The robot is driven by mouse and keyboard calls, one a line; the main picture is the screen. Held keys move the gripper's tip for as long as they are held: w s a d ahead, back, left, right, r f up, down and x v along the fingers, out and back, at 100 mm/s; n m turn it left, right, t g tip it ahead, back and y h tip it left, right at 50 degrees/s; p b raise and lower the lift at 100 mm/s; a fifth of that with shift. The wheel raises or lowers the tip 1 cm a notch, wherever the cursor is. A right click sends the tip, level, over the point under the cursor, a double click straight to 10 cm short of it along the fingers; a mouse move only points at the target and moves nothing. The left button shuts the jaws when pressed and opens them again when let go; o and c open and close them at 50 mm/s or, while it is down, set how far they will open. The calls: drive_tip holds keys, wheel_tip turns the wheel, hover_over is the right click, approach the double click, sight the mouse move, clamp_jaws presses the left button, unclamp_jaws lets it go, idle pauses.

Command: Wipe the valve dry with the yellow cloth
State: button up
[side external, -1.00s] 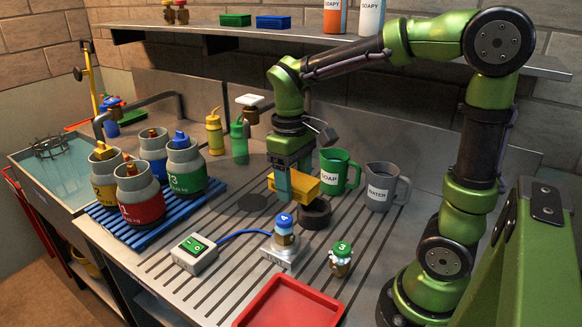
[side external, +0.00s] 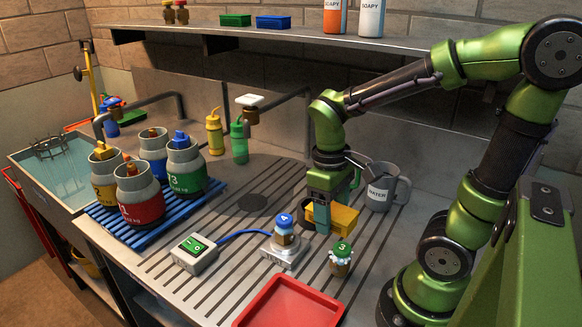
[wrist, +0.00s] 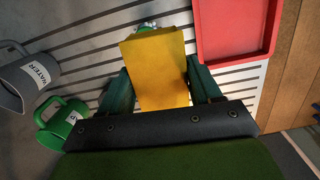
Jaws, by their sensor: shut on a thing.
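My gripper (side external: 322,212) is shut on the yellow cloth (side external: 343,218), a thick folded block. It holds the cloth above the drainboard, behind the green-topped valve. In the wrist view the cloth (wrist: 157,68) sits between my two fingers (wrist: 162,85). The valve marked 3 (side external: 341,260) stands upright on the drainboard, with whitish patches around its green cap that look like suds. In the wrist view only a bit of it (wrist: 146,27) shows past the cloth's far edge. Another valve, blue-capped and marked 4 (side external: 284,231), stands on a small metal stand.
A red tray (side external: 290,303) lies in front of the valves. The grey WATER jug (side external: 382,188) stands behind my gripper, and the green SOAP mug (wrist: 62,122) is close by. A switch box (side external: 194,252) with a blue cable and cylinders on a blue rack (side external: 130,236) are left.

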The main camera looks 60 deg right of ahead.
drive_tip(key=w+f, duration=0.3)
drive_tip(key=w, duration=0.6)
drive_tip(key=shift+d+f, duration=0.25)
drive_tip(key=shift+w, duration=0.1)
drive_tip(key=shift+f, duration=0.6)
idle(0.7)
drive_tip(key=shift+s+r, duration=0.1)
drive_tip(key=shift+s, duration=0.8)
drive_tip(key=shift+w, duration=0.1)
drive_tip(key=shift+w, duration=0.75)
drive_tip(key=shift+s+f, duration=0.15)
drive_tip(key=shift+s, duration=0.35)
drive_tip(key=shift+s+f, duration=0.15)
drive_tip(key=shift+s, duration=0.35)
